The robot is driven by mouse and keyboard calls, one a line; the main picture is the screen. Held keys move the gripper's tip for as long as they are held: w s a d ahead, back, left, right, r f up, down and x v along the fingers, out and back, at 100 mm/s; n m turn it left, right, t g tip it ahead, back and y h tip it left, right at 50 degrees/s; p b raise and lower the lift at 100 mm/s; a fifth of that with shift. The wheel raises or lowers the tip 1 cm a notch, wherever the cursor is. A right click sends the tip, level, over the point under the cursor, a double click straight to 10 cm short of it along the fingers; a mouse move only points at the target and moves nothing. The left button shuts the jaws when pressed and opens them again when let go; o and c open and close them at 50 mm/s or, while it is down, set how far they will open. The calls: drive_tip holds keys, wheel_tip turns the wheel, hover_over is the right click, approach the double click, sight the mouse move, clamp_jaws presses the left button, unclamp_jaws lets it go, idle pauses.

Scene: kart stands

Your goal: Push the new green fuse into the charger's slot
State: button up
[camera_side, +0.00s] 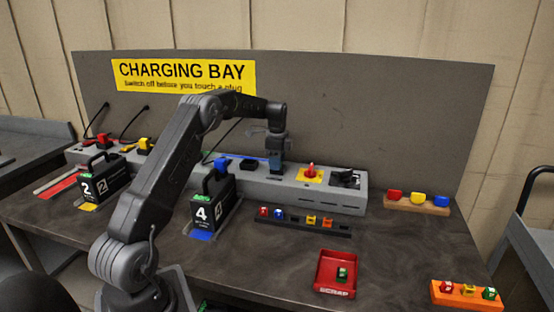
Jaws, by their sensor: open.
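The charger is a long grey box (335,200) along the back of the bench. My gripper (275,172) points down at its top, left of a red knob; its fingertips are small and dark, and I cannot tell whether they touch the box. The jaws are open, and I make out no fuse between them. A green fuse (489,293) stands in the orange block (462,301) at the front right. Another green fuse (342,272) lies in the red scrap tray (324,284). I cannot tell which is new. The fuse slot is not clearly visible.
The red knob (311,171) sits on a yellow plate. Black cases numbered 2 (104,178) and 4 (213,207) stand before the charger. A dark rack (335,232) holds several coloured pieces. A wooden block (425,206) holds coloured plugs. The bench's right middle is clear.

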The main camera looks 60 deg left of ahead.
wheel_tip(320, 180, up, 14)
idle(0.5)
drive_tip(key=shift+f, duration=0.1)
drive_tip(key=s+d+r+n+t, duration=0.1)
drive_tip(key=s+d+r, duration=0.15)
drive_tip(key=d, duration=0.45)
drive_tip(key=s+d+r+n+t, duration=0.15)
drive_tip(key=d+r, duration=0.25)
drive_tip(key=d, duration=0.4)
drive_tip(key=s+d+r+n, duration=0.2)
drive_tip(key=s+d+r, duration=0.1)
drive_tip(key=d, duration=0.4)
drive_tip(key=s+d+f+n+t, duration=0.1)
drive_tip(key=s+d+f+n, duration=0.1)
drive_tip(key=s+d+f, duration=0.2)
drive_tip(key=s+d+f+n+t, duration=0.2)
drive_tip(key=s+d+f, duration=0.3)
drive_tip(key=s+d, duration=0.5)
drive_tip(key=s, duration=0.7)
drive_tip(key=shift+d, duration=0.3)
